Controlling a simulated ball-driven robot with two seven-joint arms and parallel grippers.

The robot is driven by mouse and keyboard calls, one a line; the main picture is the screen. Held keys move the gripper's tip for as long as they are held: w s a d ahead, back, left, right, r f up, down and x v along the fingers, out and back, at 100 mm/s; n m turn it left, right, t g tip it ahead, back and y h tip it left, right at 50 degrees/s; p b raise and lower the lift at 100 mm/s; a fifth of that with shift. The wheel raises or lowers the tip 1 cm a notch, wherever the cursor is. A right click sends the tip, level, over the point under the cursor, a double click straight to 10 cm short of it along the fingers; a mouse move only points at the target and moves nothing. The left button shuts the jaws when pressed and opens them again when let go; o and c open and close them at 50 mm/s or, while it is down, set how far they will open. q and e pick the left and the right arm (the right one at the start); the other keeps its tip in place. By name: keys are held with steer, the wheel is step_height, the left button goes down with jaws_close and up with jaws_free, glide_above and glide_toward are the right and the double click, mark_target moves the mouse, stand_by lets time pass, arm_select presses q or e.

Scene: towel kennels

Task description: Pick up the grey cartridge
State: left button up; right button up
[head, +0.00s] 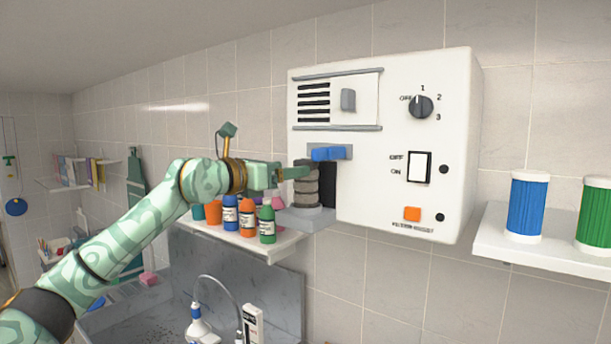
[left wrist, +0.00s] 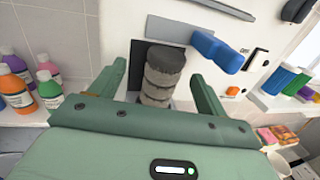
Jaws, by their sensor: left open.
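The grey cartridge (head: 306,187) is a dark, worn, ribbed cylinder standing upright on a grey ledge (head: 305,217) at the lower left of the white wall box (head: 385,190). My left gripper (head: 292,173) is open at the cartridge's upper part. In the left wrist view the cartridge (left wrist: 162,75) stands between the two green fingers of my left gripper (left wrist: 158,72), with a visible gap on each side. Its lower end is partly hidden there by the gripper body. My right gripper is in neither view.
A blue latch (head: 328,153) sticks out just above the cartridge. Several bottles (head: 248,216) stand on a shelf left of the ledge. A right shelf (head: 490,240) holds a blue cartridge (head: 527,207) and a green one (head: 597,216). A sink sprayer (head: 199,325) is below.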

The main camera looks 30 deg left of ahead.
arm_select(q)
steer(key=p+x, duration=0.1)
steer(key=x, duration=0.2)
steer(key=p+x, duration=0.2)
steer(key=x, duration=0.1)
steer(key=shift+s+d+r, duration=0.1)
steer(key=shift+s+d, duration=0.1)
steer(key=shift+d, duration=0.15)
steer(key=shift+s+a, duration=0.1)
steer(key=c, duration=1.1)
